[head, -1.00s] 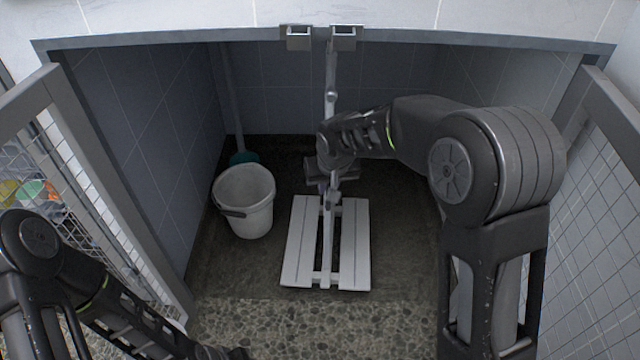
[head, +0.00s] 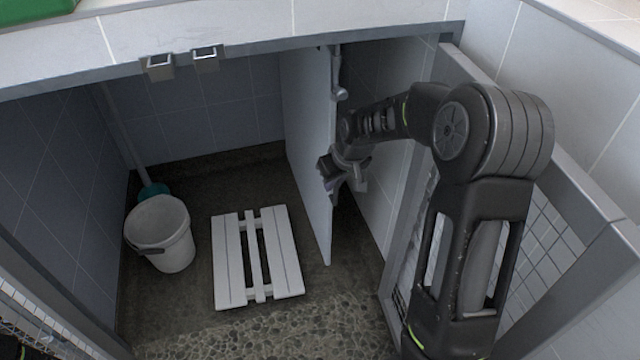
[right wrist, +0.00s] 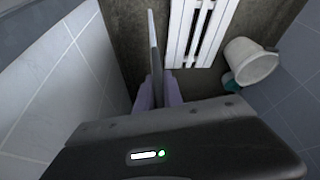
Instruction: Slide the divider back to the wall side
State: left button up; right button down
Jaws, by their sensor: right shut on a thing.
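The divider (head: 310,130) is a tall, thin grey panel standing upright in the right part of the kennel, a short way from the right tiled wall (head: 385,150). My right gripper (head: 332,180) is shut on the divider's near edge area, on its right side. In the right wrist view the divider (right wrist: 154,45) shows as a thin edge between the gripper's pale fingers (right wrist: 158,92), with the tiled wall (right wrist: 45,60) to its left. The exact contact is partly hidden by the gripper body. My left gripper is not in view.
A white slatted board (head: 290,265) lies on the floor left of the divider. A white bucket (head: 170,250) stands further left, with a teal-headed pole behind it. Two square brackets (head: 159,66) sit on the top rail. A mesh gate (head: 545,240) stands at the right.

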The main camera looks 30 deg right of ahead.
jog(key=shift+s+d, duration=0.1)
jog(key=shift+d, duration=0.2)
jog(key=c, duration=1.5)
grip_release()
jog(key=shift+r, duration=0.25)
jog(key=p+v, duration=0.3)
jog(key=v, duration=0.4)
jog(key=shift+s+r, duration=0.1)
jog(key=shift+s, duration=0.1)
